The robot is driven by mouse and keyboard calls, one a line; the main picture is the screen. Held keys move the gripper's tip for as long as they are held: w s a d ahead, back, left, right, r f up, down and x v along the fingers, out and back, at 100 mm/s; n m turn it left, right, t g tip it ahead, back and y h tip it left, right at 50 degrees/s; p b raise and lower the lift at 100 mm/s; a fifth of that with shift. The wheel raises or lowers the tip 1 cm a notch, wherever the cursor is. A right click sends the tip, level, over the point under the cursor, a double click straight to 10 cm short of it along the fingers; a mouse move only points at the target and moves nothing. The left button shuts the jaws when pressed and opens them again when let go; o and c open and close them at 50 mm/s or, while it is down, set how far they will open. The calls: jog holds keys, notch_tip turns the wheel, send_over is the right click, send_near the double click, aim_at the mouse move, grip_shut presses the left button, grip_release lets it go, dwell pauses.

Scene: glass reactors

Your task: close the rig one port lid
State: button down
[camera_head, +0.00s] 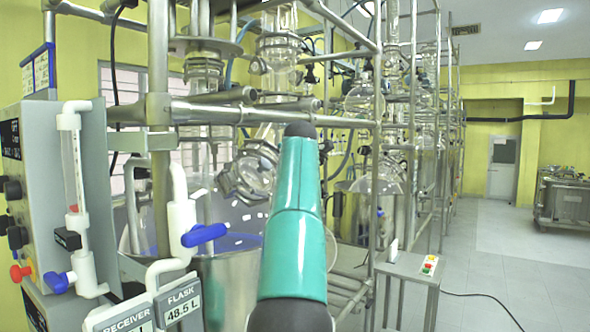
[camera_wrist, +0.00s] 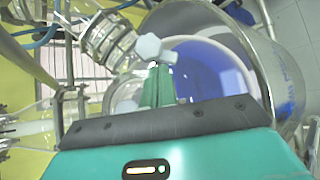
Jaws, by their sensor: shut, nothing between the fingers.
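My gripper (camera_wrist: 158,72) is shut, its green fingers together with nothing between them. A white hexagonal knob (camera_wrist: 148,46) with a short stub shows right at the fingertips; I cannot tell whether they touch. Behind it is a large round glass vessel (camera_wrist: 262,62) with blue inside. In the head view my teal arm reaches up and forward over the rig, and it hides the gripper. A round clamped glass port (camera_head: 254,172) shows just left of the arm. I cannot make out clearly which part is the port lid or how far open it is.
A grey control box (camera_head: 38,190) with white valve pipes and blue handles stands close on the left. Metal frame bars (camera_head: 245,114) cross near my arm. A small stand with buttons (camera_head: 412,267) is at right. Open grey floor (camera_head: 500,262) lies beyond.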

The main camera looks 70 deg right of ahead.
jog(key=shift+w+d+f+t+y, duration=0.3)
jog(key=shift+w+d+f+y, duration=0.1)
jog(key=shift+w+d+f, duration=0.6)
jog(key=shift+s+d, duration=0.1)
jog(key=shift+d, duration=0.1)
jog(key=shift+r, duration=0.15)
jog(key=v, duration=1.3)
jog(key=shift+s+a, duration=0.2)
jog(key=shift+a, duration=0.15)
jog(key=shift+a, duration=0.1)
